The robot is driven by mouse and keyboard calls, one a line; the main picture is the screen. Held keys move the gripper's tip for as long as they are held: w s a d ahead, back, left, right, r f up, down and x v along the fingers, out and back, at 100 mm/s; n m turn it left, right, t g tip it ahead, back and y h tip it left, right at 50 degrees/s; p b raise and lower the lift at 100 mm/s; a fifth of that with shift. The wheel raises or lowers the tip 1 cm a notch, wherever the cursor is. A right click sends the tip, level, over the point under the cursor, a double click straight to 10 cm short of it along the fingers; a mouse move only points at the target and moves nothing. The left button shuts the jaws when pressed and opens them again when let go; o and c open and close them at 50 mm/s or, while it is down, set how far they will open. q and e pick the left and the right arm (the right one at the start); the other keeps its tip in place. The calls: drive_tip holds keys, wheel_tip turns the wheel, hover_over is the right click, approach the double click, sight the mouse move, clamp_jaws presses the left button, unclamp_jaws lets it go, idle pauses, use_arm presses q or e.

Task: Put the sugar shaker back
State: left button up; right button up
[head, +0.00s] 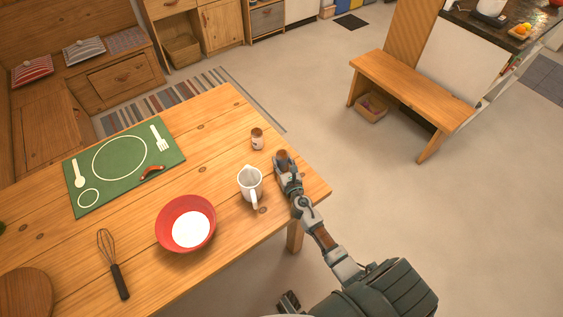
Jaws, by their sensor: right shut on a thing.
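My right gripper (283,162) is at the right part of the wooden table, shut on a brown-topped shaker (282,155). The fingers hide most of this shaker, and I cannot tell whether its base touches the table. A second small shaker (257,139), brown with a pale band, stands upright on the table just to the left and beyond the gripper, apart from it. I see no label that tells which one holds sugar.
A white jug (249,184) stands close left of the right gripper. A red bowl (167,237) with white contents, a whisk (113,264) and a green place mat (114,187) with a brown curved item (152,172) lie further left. The table's far right corner is clear.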

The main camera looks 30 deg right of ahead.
drive_tip(key=shift+r, duration=0.15)
drive_tip(key=o, duration=1.2)
